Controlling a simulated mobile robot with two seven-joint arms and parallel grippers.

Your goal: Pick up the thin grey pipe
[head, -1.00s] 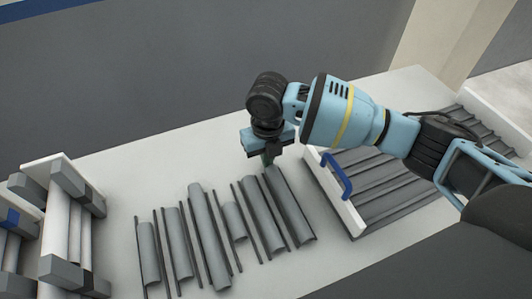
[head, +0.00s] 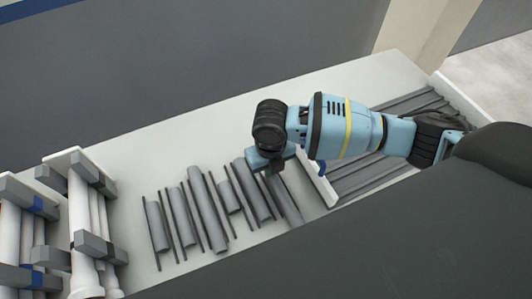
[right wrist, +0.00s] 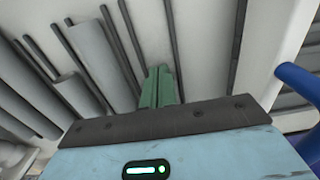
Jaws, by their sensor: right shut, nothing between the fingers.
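Several thin grey pipes lie on the white table among thicker grey ones; I cannot tell which one is meant. In the right wrist view, one thin pipe (right wrist: 173,42) runs up to the fingers, and another thin pipe (right wrist: 237,45) lies apart to the right. My right gripper (head: 272,169) is over the far end of the rightmost pipes in the head view. Its green fingers (right wrist: 160,88) are shut with nothing between them and hide part of the pipes. My left gripper is not in view.
Thicker grey pipes (head: 207,210) lie in a row. A holder with white pipes (head: 82,225) stands at the left. A white-walled tray with a blue handle (head: 318,182) holds long grey pipes close to the right of the gripper. The table's far strip is clear.

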